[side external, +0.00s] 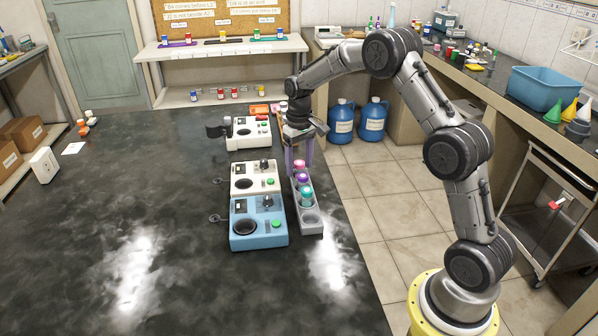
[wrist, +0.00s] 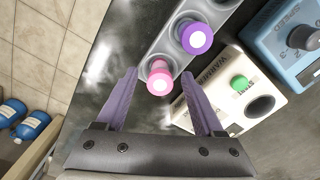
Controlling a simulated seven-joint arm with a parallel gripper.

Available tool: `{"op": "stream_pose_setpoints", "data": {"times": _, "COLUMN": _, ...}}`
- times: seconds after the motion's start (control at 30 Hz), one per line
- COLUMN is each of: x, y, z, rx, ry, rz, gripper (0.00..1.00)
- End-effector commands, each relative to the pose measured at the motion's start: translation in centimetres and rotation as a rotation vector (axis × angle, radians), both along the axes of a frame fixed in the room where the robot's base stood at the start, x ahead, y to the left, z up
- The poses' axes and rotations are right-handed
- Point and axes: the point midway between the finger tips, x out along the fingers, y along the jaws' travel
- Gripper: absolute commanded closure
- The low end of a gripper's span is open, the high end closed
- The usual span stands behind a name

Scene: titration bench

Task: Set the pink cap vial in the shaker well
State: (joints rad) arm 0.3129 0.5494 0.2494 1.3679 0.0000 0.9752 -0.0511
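The pink cap vial (wrist: 158,77) stands upright in the far end of a grey rack (side external: 310,222). Its cap also shows in the side view (side external: 299,167). My gripper (wrist: 160,73) is open and points down over that end, its purple fingers on either side of the pink cap with gaps between. A purple cap vial (wrist: 197,38) and a teal cap vial (side external: 306,194) stand in the same rack. Three devices with dark round wells stand left of it: blue (side external: 268,240), middle white (side external: 262,170) and back white (side external: 236,143). I cannot tell which is the shaker.
The middle white device (wrist: 225,70) stands close beside the rack. The rack's near end has empty wells.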

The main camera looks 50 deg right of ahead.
Motion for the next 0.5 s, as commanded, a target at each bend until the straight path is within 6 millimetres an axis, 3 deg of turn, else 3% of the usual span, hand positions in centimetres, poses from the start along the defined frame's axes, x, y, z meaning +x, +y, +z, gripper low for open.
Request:
{"op": "stream_pose_setpoints", "data": {"times": 0.07, "x": 0.0, "y": 0.0, "z": 0.02, "rx": 0.0, "ry": 0.0, "rz": 0.0, "gripper": 0.47}}
{"op": "stream_pose_setpoints", "data": {"times": 0.33, "x": 0.01, "y": 0.0, "z": 0.03, "rx": 0.0, "ry": 0.0, "rz": 0.0, "gripper": 0.95}}
{"op": "stream_pose_setpoints", "data": {"times": 0.5, "x": 0.04, "y": -0.01, "z": 0.34, "rx": -0.001, "ry": -0.002, "rz": 0.0, "gripper": 0.99}}
